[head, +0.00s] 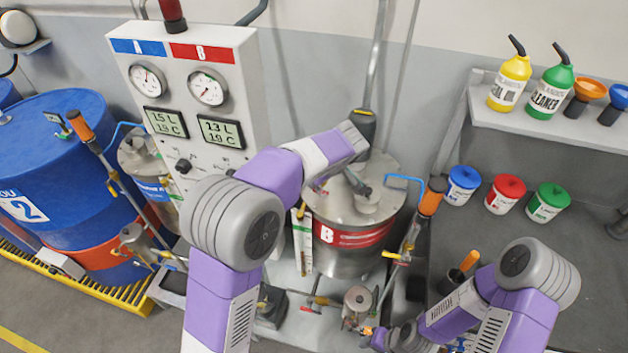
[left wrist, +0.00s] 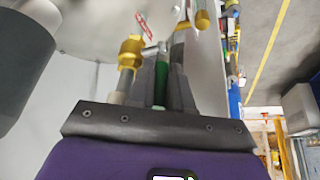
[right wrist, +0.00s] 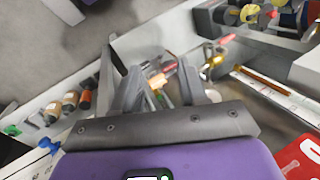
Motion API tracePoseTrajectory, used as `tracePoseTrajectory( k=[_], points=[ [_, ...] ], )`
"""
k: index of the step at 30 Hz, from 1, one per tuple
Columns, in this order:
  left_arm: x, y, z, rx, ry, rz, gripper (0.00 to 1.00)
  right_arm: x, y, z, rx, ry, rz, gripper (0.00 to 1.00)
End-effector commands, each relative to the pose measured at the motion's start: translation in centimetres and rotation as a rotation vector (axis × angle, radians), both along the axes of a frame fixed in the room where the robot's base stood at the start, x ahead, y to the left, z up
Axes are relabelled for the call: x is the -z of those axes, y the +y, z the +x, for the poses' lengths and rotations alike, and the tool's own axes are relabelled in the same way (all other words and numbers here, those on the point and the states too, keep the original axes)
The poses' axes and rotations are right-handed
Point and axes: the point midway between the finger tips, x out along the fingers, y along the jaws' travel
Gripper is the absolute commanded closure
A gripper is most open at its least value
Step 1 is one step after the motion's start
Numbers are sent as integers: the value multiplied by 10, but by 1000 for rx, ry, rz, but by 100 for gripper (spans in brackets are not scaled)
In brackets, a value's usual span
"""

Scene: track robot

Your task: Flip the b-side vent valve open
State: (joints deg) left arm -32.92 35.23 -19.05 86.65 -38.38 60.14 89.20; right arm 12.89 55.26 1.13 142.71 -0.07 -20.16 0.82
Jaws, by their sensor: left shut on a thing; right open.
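The B tank is a silver drum with a red B band (head: 350,236), in the middle of the head view. In the left wrist view my left gripper (left wrist: 165,75) is shut on a green handle (left wrist: 162,82), beside a brass fitting (left wrist: 130,52). The fingers hide much of the handle, so its exact angle cannot be told. My right gripper (right wrist: 155,75) is open and empty; in the head view it is low, right of the tank's base.
The gauge panel (head: 195,100) stands left of the tank and the blue drum (head: 45,160) farther left. An orange-handled lever (head: 432,196) rises close to the tank's right side. A shelf (head: 575,135) with bottles is at the upper right.

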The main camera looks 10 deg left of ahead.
Motion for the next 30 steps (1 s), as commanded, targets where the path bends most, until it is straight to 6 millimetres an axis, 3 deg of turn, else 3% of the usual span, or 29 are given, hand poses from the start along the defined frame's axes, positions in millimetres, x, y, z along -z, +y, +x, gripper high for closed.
tracePoseTrajectory(
  k=[20,21,24,25,30],
  points=[
    [0,-4,-1,2,-1,74,100,5,0,0,0,0,0,57],
    [0,-5,0,2,0,74,78,5,0,0,0,0,0,57],
    [0,-5,-1,2,0,74,63,5,0,0,0,0,0,57],
    [0,-4,0,2,0,74,59,5,0,0,0,0,0,57],
    [0,-4,0,2,-2,74,59,5,0,0,0,0,0,57]
  ],
)
